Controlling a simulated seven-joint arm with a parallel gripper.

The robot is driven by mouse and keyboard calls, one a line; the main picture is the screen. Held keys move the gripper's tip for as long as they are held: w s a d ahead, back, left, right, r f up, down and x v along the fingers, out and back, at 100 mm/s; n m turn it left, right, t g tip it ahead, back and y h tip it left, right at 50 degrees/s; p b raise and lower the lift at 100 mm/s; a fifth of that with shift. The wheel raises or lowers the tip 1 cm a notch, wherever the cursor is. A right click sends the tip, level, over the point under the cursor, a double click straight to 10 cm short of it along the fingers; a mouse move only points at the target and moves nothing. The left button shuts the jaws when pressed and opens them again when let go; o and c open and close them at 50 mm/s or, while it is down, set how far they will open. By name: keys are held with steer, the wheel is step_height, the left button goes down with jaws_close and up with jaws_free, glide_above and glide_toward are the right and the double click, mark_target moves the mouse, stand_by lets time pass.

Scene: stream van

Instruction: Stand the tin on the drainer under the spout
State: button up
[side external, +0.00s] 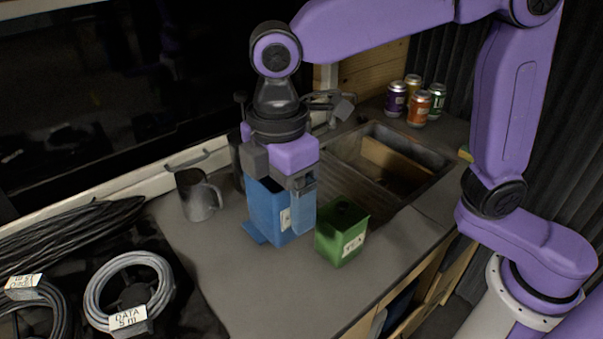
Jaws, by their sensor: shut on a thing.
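My gripper (277,172) points down and is shut on a blue tin (266,208) with a pale label, partly hidden by the fingers. The tin looks upright; I cannot tell whether its base touches the counter. The ridged drainer (362,190) lies behind the tins, beside the sink basin (398,163), partly hidden by my gripper. A tap-like fitting (340,107) shows behind my wrist; its spout is not clear.
A grey mug (198,196) stands left of the blue tin. Several cans (417,106) stand at the back right. Coiled cables (128,290) lie at the left. The front of the counter (260,290) is clear.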

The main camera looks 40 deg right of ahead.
steer(key=shift+r, duration=0.95)
steer(key=w+d+m, duration=0.4)
steer(key=d+m, duration=0.2)
steer(key=d, duration=0.3)
steer(key=w+d+m, duration=0.4)
steer(key=d+m, duration=0.2)
steer(key=d, duration=0.3)
steer(key=w+d+m, duration=0.4)
steer(key=d+m, duration=0.2)
steer(key=d, duration=0.3)
steer(key=shift+w+a+f, duration=0.2)
steer(key=shift+w+f, duration=2.1)
steer(key=shift+f, duration=0.25)
steer(key=shift+w+a+f, duration=0.2)
steer(key=shift+w+f, duration=2.1)
steer(key=shift+f, duration=0.3)
steer(key=shift+w+a+f, duration=0.2)
steer(key=shift+w+f, duration=2.1)
steer(key=shift+f, duration=1.7)
steer(key=shift+f, duration=0.1)
